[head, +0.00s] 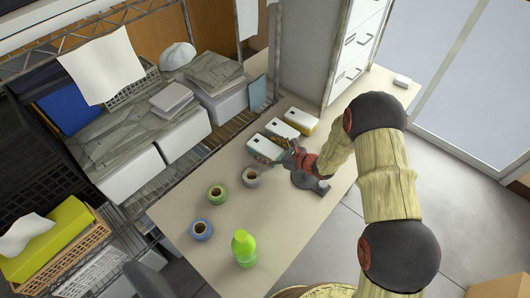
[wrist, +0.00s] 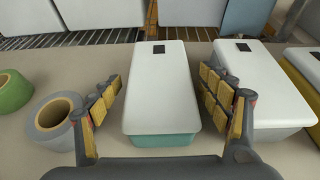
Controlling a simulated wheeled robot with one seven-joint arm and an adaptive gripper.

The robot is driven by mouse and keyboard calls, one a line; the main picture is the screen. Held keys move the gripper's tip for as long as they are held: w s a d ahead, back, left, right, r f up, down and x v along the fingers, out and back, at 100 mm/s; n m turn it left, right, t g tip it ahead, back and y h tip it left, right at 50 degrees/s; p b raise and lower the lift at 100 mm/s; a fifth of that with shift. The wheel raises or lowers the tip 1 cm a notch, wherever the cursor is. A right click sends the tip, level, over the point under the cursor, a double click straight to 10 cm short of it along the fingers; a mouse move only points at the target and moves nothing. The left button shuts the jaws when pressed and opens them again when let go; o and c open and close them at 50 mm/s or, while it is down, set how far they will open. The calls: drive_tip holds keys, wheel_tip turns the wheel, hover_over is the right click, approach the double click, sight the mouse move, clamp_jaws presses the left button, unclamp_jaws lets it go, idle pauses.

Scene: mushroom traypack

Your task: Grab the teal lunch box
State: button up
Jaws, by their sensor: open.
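A lunch box with a white lid and teal base (wrist: 160,88) stands on the table between the two fingers of my gripper (wrist: 162,98) in the wrist view. The fingers are open, one on each side, with visible gaps to the box. In the head view the box (head: 262,147) is partly hidden by my gripper (head: 278,155). A third box with a yellow base (wrist: 304,72) is at the right edge.
A grey tape roll (wrist: 58,118) lies close to the left finger. A green tape roll (head: 217,193), a blue tape roll (head: 201,230) and a green bottle (head: 244,250) stand nearer on the table (head: 300,225). Wire shelves with white bins (head: 183,135) line the left side.

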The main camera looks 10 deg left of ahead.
drive_tip(key=shift+a, duration=0.1)
drive_tip(key=c, duration=0.3)
drive_tip(key=c, duration=1.3)
drive_tip(key=shift+w, duration=0.1)
drive_tip(key=shift+r, duration=0.15)
